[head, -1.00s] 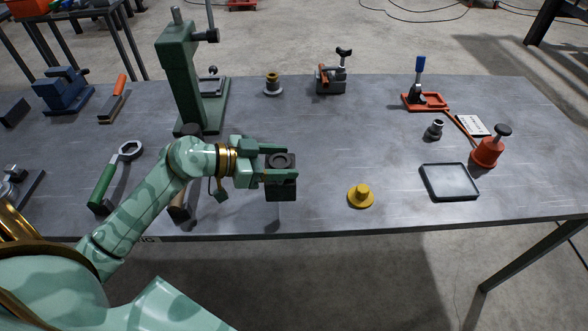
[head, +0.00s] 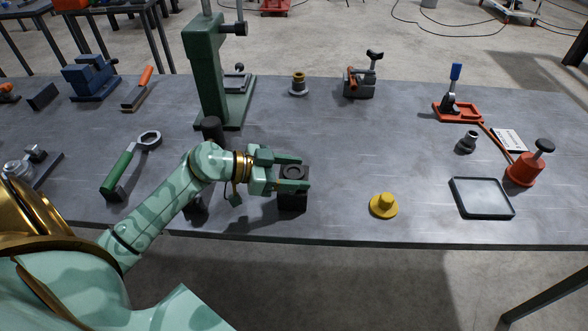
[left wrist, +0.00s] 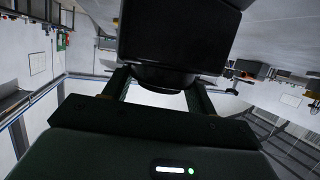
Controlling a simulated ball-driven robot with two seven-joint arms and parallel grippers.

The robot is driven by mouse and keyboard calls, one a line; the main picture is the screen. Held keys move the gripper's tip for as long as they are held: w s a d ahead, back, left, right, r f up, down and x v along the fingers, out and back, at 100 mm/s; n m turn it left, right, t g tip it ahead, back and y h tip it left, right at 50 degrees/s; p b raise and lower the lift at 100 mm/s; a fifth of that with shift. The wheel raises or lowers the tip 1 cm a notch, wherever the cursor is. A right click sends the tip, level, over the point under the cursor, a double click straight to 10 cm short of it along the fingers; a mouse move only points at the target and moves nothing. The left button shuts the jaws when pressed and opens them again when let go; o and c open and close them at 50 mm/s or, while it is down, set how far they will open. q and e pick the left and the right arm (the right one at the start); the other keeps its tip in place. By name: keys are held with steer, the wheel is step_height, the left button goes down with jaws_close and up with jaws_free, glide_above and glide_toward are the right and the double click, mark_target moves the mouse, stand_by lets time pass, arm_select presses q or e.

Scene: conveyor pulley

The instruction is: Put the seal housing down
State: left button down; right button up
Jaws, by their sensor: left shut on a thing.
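The seal housing (head: 292,201) is a dark block with a round ring in its top. My left gripper (head: 297,173) is shut on it, one finger on each side, near the front edge of the workbench (head: 340,222). The block looks upright; I cannot tell whether its underside touches the bench top. In the left wrist view the dark housing (left wrist: 180,38) fills the upper middle between the fingers, with a rounded part at its lower end. My right gripper is not in view.
A yellow flanged cap (head: 383,205) stands to the right of the housing, and a shallow dark tray (head: 481,197) farther right. A green-handled ring wrench (head: 121,173) lies left, a green press (head: 208,75) stands behind. Clear bench lies between the housing and the cap.

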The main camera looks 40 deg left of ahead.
arm_select(q)
steer(key=shift+c, duration=2.3)
jaws_free()
steer(key=shift+s, duration=0.1)
steer(key=shift+r, duration=0.1)
steer(key=p+v, duration=0.3)
steer(key=v, duration=0.8)
steer(key=shift+s+a, duration=0.25)
steer(key=shift+a, duration=0.05)
steer(key=shift+r, duration=0.15)
